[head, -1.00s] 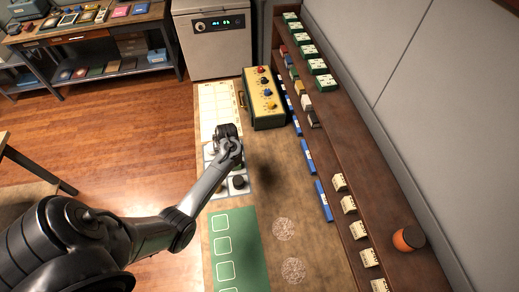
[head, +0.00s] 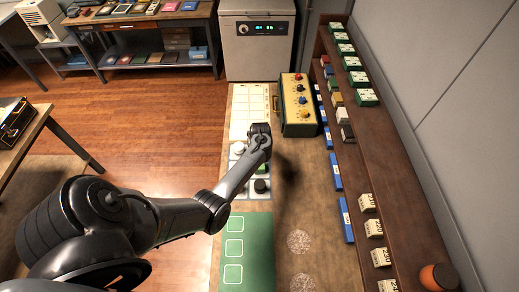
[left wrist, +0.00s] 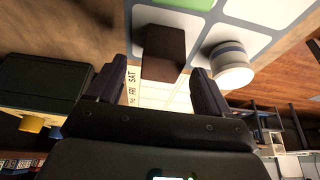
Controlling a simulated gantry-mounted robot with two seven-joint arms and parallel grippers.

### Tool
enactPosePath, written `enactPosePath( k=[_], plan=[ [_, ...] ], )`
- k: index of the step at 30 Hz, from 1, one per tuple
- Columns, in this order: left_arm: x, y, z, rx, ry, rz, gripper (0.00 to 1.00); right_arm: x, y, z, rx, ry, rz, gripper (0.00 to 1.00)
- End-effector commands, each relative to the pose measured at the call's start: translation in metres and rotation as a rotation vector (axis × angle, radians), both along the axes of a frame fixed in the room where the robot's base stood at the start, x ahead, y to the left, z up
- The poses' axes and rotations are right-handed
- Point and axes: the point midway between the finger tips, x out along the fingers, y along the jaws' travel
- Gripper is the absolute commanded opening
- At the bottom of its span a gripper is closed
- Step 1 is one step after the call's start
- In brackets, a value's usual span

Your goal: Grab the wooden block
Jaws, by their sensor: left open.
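A dark brown wooden block (left wrist: 163,52) shows in the left wrist view, between my left gripper's (left wrist: 155,85) two fingers and a little beyond their tips. The fingers are apart and do not visibly touch it. The block stands near the edge of a pale grid board (left wrist: 250,8), close to a calendar sheet. In the head view my left gripper (head: 262,130) is above the counter, left of the green and yellow case. I cannot make out the block there; the gripper and forearm may hide it. My right gripper is not in view.
A white cylinder (left wrist: 231,65) with a grey band stands close beside the block. A black cylinder (head: 261,186) stands nearer on the board. The green and yellow case (head: 298,108) is close right of my gripper. A shelf (head: 375,150) runs along the right; the green mat (head: 262,245) looks clear.

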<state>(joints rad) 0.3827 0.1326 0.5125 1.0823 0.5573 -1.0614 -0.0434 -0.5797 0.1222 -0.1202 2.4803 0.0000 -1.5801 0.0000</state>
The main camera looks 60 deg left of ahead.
Motion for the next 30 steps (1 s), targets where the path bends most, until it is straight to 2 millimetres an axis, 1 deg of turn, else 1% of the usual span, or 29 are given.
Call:
enactPosePath(
  k=[3, 6, 10, 17, 20, 28, 29, 30],
  plan=[
    [0.002, 0.006, -0.015, -0.001, 0.001, 0.001, 0.80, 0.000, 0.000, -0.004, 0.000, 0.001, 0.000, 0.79],
    [0.004, 0.009, -0.024, 0.000, 0.000, 0.000, 0.80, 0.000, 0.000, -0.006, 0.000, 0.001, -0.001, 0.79],
    [0.005, 0.012, -0.029, 0.000, 0.000, 0.001, 0.80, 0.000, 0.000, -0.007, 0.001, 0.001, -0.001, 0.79],
    [0.005, 0.012, -0.030, 0.001, -0.001, 0.000, 0.80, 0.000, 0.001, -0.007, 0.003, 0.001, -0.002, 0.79],
    [0.005, 0.012, -0.029, 0.001, -0.001, 0.000, 0.68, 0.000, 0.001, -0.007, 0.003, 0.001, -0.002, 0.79],
    [0.005, 0.012, -0.030, 0.001, -0.001, 0.000, 0.26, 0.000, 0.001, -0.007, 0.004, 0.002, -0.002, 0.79],
    [0.005, 0.012, -0.030, 0.001, -0.001, 0.000, 0.23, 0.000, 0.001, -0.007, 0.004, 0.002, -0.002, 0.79],
    [0.005, 0.012, -0.029, 0.001, -0.001, 0.000, 0.23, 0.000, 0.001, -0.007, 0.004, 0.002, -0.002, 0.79]
  ],
)
